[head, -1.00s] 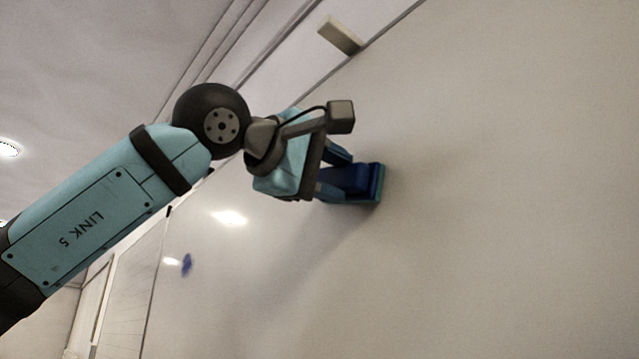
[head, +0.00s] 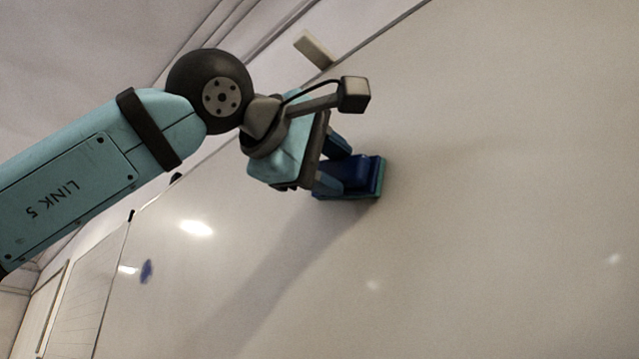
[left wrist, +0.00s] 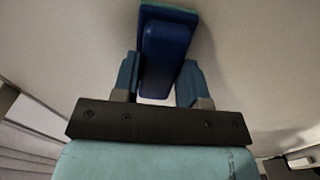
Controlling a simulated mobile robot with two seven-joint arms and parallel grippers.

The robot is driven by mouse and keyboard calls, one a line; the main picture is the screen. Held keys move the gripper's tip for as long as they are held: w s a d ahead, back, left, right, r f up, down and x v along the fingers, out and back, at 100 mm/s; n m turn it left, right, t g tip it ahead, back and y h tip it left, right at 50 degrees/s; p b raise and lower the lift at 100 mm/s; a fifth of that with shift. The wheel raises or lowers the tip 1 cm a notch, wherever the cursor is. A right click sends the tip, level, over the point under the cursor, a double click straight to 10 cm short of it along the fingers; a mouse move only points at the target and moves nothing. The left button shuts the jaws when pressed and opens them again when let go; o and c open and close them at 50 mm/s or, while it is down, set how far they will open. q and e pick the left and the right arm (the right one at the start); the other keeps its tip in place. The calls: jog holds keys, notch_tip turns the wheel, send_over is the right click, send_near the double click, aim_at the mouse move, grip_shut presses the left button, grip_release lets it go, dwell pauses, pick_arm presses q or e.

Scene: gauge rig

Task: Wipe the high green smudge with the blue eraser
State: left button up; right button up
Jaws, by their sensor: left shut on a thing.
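The blue eraser (head: 358,175) has a dark blue body and a teal edge on its board side. It is against the whiteboard (head: 500,200) or very close to it; I cannot tell whether it touches. My left gripper (head: 335,166) is shut on the eraser. In the left wrist view, the eraser (left wrist: 167,50) sits between the two fingers of the gripper (left wrist: 160,82). I see no green smudge in either view; the eraser and gripper hide part of the board. My right gripper is not in view.
A blue smudge (head: 147,271) is on the board at lower left. A pale grey block (head: 315,50) is at the board's upper edge. The board right of the eraser is clear. Light glare (head: 197,228) shows on the board.

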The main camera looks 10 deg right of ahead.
pick_arm(q)
jog(key=shift+s+d, duration=0.8)
jog(key=shift+s, duration=0.2)
jog(key=shift+w+a+p, duration=0.3)
jog(key=shift+w+a, duration=0.8)
jog(key=shift+w, duration=0.35)
jog(key=shift+w+a+p, duration=0.3)
jog(key=shift+w+a, duration=0.75)
jog(key=shift+w, duration=0.45)
jog(key=shift+w+a+p, duration=0.3)
jog(key=shift+w+a, duration=0.8)
jog(key=shift+w, duration=0.35)
jog(key=shift+w+a+r+p, duration=0.1)
jog(key=shift+w+a+p, duration=0.3)
jog(key=shift+w, duration=0.2)
jog(key=shift+w+a, duration=0.55)
jog(key=shift+w, duration=0.2)
jog(key=shift+s, duration=0.1)
jog(key=shift+s, duration=0.1)
